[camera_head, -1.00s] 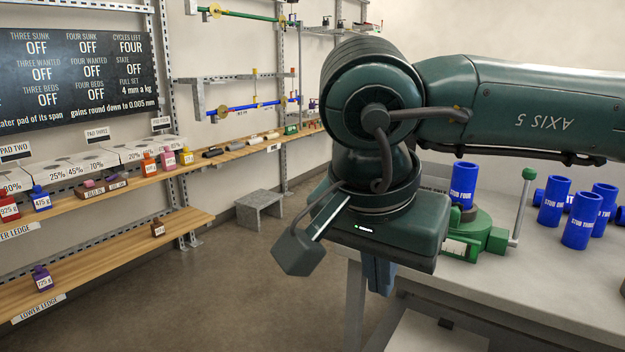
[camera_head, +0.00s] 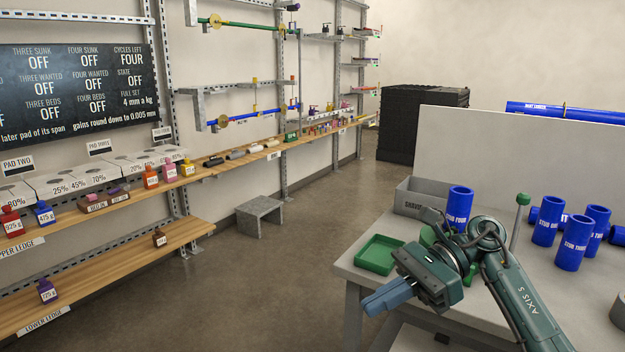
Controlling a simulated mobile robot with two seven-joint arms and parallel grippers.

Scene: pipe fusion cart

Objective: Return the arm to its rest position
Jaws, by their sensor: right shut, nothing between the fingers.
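My right arm comes in from the lower right over the grey bench (camera_head: 480,300). Its dark green links are folded back low in the head view. My right gripper (camera_head: 372,306) points left past the bench's front left edge, with its blue-grey fingers shut and nothing between them. It hides part of the bench and of the green fixture behind it. My left gripper and arm are not in view.
A blue stud (camera_head: 459,205) stands behind my right wrist. A green tray (camera_head: 380,253) and a grey bin (camera_head: 415,197) lie close by. More blue studs (camera_head: 573,242) stand to the right.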

